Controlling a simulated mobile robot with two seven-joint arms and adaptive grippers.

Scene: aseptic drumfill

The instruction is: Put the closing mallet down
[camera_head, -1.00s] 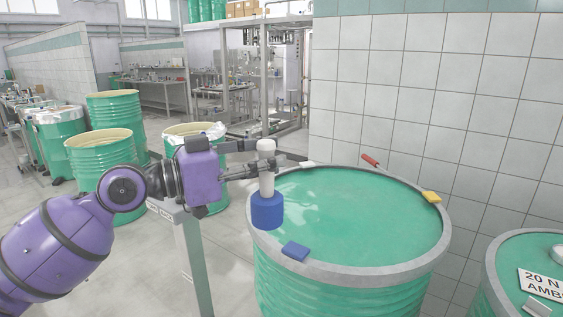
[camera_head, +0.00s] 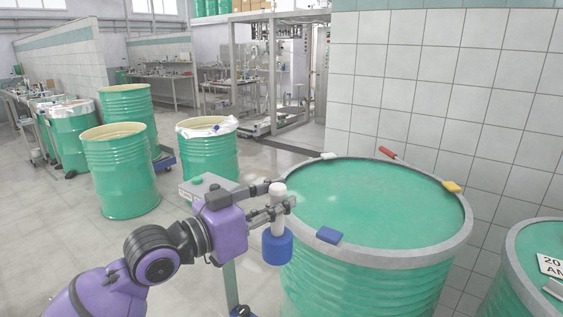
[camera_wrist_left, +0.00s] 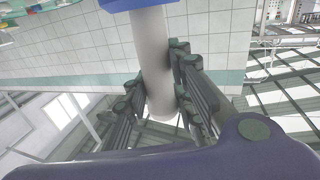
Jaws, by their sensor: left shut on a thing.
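The closing mallet (camera_head: 277,247) has a pale handle and a blue head. It hangs upright with the head down, at the left side of the closed green drum (camera_head: 370,290). My left gripper (camera_head: 277,205) is shut around its handle. In the left wrist view the pale handle (camera_wrist_left: 153,55) runs between the fingers (camera_wrist_left: 160,95), and only an edge of the blue head shows at the top. I cannot tell whether the head touches the drum's side. My right gripper is not in view.
Clips sit around the drum's grey rim: blue (camera_head: 329,235), white (camera_head: 328,156), red-handled (camera_head: 387,152) and yellow (camera_head: 452,187). Open green drums (camera_head: 122,175) stand left. Another drum (camera_head: 515,265) is at right.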

